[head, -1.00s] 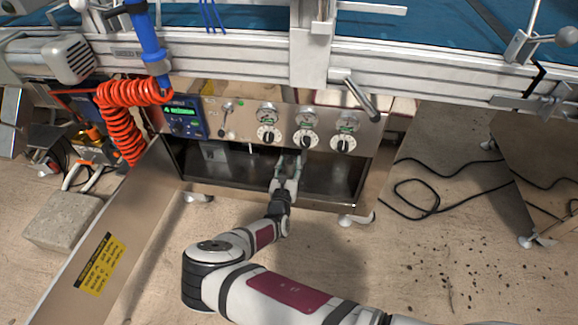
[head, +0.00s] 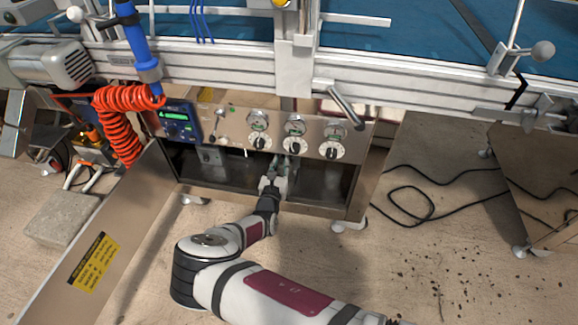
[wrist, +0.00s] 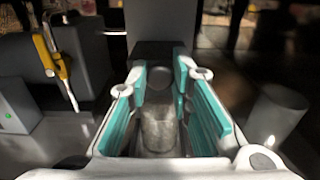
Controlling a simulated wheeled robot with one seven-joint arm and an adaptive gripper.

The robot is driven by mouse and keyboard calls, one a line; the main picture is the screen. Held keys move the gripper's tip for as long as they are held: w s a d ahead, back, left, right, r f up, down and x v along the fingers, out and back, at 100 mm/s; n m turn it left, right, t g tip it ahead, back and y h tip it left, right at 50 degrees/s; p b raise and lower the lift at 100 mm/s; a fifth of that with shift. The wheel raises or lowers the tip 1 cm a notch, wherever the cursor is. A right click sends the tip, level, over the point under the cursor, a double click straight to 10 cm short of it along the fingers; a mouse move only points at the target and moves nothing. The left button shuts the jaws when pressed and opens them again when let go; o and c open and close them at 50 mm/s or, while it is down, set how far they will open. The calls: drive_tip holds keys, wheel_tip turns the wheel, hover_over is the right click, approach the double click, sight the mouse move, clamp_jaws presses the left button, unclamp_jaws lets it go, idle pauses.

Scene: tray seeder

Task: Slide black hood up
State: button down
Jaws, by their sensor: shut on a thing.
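My gripper (head: 278,166) reaches into the open front of the steel cabinet, just below the row of dials. In the wrist view its teal-padded fingers (wrist: 161,76) close around a dark, blocky piece that I take for the black hood (wrist: 158,52). A grey rounded cylinder (wrist: 160,132) shows between the fingers, nearer the camera. A pale upright column (wrist: 160,18) rises behind the hood. In the head view my gripper and the shadow hide the hood, so its height is hard to tell.
The control panel (head: 230,130) with several dials overhangs the opening. In the wrist view, a yellow-handled part (wrist: 50,58) stands left and a grey cylinder (wrist: 275,112) right. Orange coiled hose (head: 118,120) hangs left.

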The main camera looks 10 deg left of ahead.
drive_tip(key=shift+r+p, duration=1.65)
drive_tip(key=shift+r, duration=0.3)
drive_tip(key=c, duration=1.4)
unclamp_jaws()
drive_tip(key=shift+r, duration=0.1)
drive_tip(key=shift+c, duration=0.2)
drive_tip(key=shift+s, duration=0.1)
drive_tip(key=s, duration=1.1)
drive_tip(key=shift+s+a, duration=0.15)
drive_tip(key=shift+s, duration=0.25)
